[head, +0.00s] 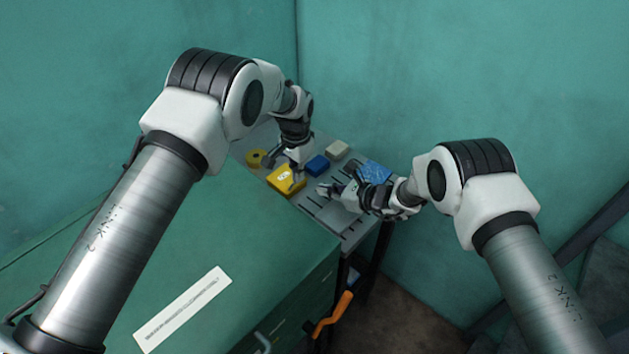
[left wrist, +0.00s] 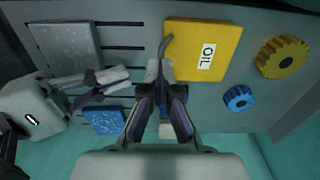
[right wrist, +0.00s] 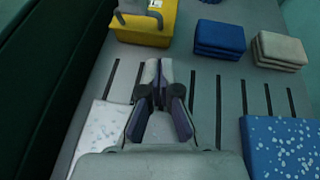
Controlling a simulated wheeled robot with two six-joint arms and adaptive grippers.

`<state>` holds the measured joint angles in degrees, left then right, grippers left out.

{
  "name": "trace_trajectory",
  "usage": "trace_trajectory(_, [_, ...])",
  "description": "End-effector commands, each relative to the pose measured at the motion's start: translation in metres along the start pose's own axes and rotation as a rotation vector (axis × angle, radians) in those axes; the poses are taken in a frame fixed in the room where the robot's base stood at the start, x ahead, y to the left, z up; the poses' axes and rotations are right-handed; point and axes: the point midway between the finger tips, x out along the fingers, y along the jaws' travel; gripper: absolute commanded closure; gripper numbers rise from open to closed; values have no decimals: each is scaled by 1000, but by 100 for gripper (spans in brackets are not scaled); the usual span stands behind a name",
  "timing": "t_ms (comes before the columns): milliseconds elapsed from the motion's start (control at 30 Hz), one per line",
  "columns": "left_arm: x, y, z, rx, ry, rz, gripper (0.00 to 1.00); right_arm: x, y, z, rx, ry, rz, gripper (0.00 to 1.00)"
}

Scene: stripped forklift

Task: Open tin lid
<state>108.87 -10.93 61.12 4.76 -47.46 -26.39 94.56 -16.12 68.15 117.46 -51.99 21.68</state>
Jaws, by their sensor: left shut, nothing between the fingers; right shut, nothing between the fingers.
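The yellow tin (head: 284,182) with a white OIL label stands on a grey slotted top. It also shows in the left wrist view (left wrist: 222,42) and the right wrist view (right wrist: 158,28). A thin grey curved piece (left wrist: 165,45) shows at its edge; I cannot tell if it is a handle or a lid lever. My left gripper (head: 293,172) is shut and empty, over or just behind the tin; contact is unclear. Its fingers (left wrist: 160,70) point at the tin's edge. My right gripper (head: 324,190) is shut and empty, right of the tin, above the slots (right wrist: 152,68).
Stacked blue (right wrist: 219,38) and beige (right wrist: 280,50) blocks sit beside the tin. Yellow (left wrist: 283,56) and blue (left wrist: 239,97) toothed wheels lie nearby. A blue speckled pad (right wrist: 285,147) and a pale speckled pad (right wrist: 95,130) flank my right gripper. A green cabinet (head: 190,240) is in front.

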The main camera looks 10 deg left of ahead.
Motion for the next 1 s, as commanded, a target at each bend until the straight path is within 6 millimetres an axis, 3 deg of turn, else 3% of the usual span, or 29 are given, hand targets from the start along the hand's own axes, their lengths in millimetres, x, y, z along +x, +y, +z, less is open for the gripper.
trace_trajectory(267, [5,1,2,0,-7,4,100,27,0,26,-1,1,1,100])
trace_trajectory(600, [5,2,2,0,-7,4,100,28,0,27,1,3,1,100])
trace_trajectory(1000, [6,3,3,0,-8,6,100,33,-2,45,-5,-8,-1,100])
